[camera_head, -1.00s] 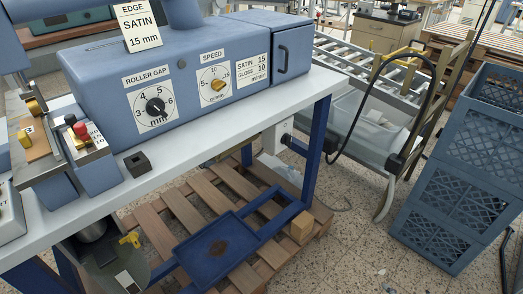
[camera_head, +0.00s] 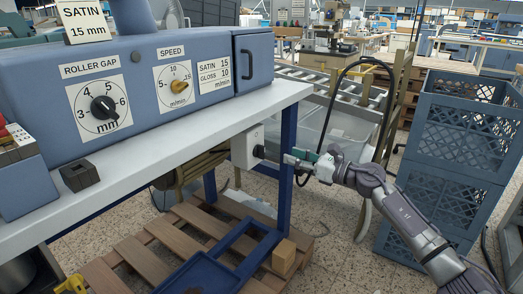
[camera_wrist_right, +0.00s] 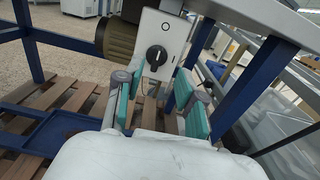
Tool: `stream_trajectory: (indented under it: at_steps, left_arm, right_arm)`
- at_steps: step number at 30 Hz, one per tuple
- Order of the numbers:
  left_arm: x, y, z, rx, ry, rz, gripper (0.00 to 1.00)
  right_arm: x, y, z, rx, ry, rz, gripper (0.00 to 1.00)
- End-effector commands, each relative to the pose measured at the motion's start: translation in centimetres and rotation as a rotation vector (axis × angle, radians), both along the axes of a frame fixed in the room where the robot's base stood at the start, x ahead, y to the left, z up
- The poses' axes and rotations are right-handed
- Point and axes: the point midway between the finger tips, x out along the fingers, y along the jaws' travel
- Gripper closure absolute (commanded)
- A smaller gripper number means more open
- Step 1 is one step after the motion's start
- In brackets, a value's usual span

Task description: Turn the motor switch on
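The motor switch is a black rotary knob (camera_wrist_right: 157,55) on the front of a pale grey box (camera_wrist_right: 164,32), beside a table leg under the machine table. In the head view, the box (camera_head: 243,149) shows with the knob (camera_head: 259,152) on its right side. My right gripper (camera_wrist_right: 162,88) is open and empty, its teal-padded fingers spread left and right below the knob in the wrist view. In the head view, my right gripper (camera_head: 296,162) points at the knob from the right, with a small gap; I cannot tell whether a fingertip touches it.
A dark motor body (camera_wrist_right: 116,37) sits left of the box. Blue table legs (camera_head: 288,160) stand close by. A pallet (camera_head: 125,256) and a blue tray frame (camera_head: 205,272) lie below. A roller conveyor (camera_head: 335,85) and blue crates (camera_head: 450,150) stand to the right.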

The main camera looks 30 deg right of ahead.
Motion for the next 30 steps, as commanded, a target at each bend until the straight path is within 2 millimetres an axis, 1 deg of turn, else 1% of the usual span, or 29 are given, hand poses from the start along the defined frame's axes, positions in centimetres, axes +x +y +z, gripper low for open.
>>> stream_trajectory:
  at_steps: [1,9,15,21,28,29,30]
  left_arm:
    - [0.0,0.0,0.0,0.000,-0.001,0.000,0.60]
    - [0.2,-0.1,0.0,-0.003,-0.012,-0.001,0.60]
    - [0.6,-0.2,0.3,-0.008,-0.038,-0.002,0.60]
    - [0.9,-0.3,0.6,-0.013,-0.058,-0.003,0.60]
    - [1.0,-0.4,0.6,-0.013,-0.062,-0.004,0.60]
    - [1.0,-0.4,0.7,-0.013,-0.062,-0.004,0.60]
    - [1.0,-0.4,0.7,-0.013,-0.063,-0.004,0.60]
  right_arm:
    - [1.0,0.3,0.2,0.005,-0.004,-0.001,0.61]
    - [6.0,2.4,0.1,0.009,-0.003,-0.001,0.61]
    - [8.6,3.5,0.0,0.008,-0.001,-0.002,0.61]
    - [9.6,4.0,-0.1,0.006,0.001,-0.001,0.61]
    - [9.6,4.0,-0.1,0.006,0.002,-0.001,0.61]
    - [9.6,4.0,-0.1,0.006,0.002,-0.001,0.63]
    - [9.6,4.0,-0.1,0.006,0.002,-0.001,0.70]
